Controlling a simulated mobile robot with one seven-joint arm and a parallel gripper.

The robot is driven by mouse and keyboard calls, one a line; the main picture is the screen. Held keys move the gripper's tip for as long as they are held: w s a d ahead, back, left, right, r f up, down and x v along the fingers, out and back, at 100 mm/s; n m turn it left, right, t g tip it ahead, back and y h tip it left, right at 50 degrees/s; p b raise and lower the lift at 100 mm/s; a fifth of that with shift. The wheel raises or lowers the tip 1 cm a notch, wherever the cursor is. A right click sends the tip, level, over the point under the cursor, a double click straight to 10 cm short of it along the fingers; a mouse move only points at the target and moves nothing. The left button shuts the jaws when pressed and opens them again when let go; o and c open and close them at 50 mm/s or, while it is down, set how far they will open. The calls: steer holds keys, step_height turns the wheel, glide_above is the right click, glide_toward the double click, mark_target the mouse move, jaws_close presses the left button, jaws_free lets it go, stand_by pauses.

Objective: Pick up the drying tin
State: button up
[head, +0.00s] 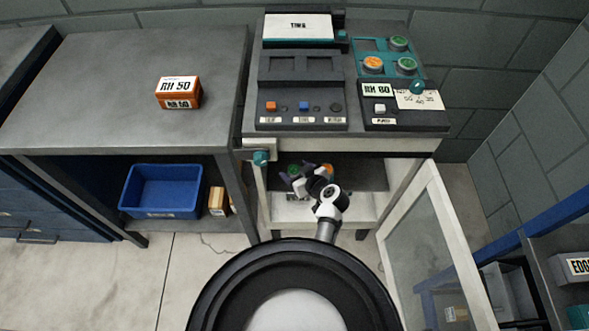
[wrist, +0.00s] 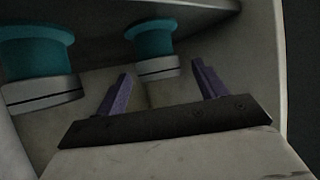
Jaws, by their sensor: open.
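In the head view my arm reaches into the open cabinet (head: 285,212) under the bench. My gripper (head: 297,183) is inside it, close to a round green-topped tin (head: 293,170) and a round orange-topped tin (head: 327,169), both partly hidden by my arm. In the wrist view my gripper (wrist: 161,68) is open, its two purple fingers apart with nothing held. A teal cylinder (wrist: 155,40) with a pale band is beyond and between the fingers. A second teal cylinder (wrist: 38,55) is at left. I cannot tell which is the drying tin.
The glass door (head: 437,255) stands open at right. An orange box (head: 178,92) is on the left table, with a blue bin (head: 162,190) below. Pale cabinet walls are close around my gripper.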

steer(key=c, duration=1.1)
steer(key=shift+r, duration=0.1)
step_height(320, 180, up, 10)
steer(key=shift+f+b, duration=0.1)
steer(key=shift+b, duration=0.4)
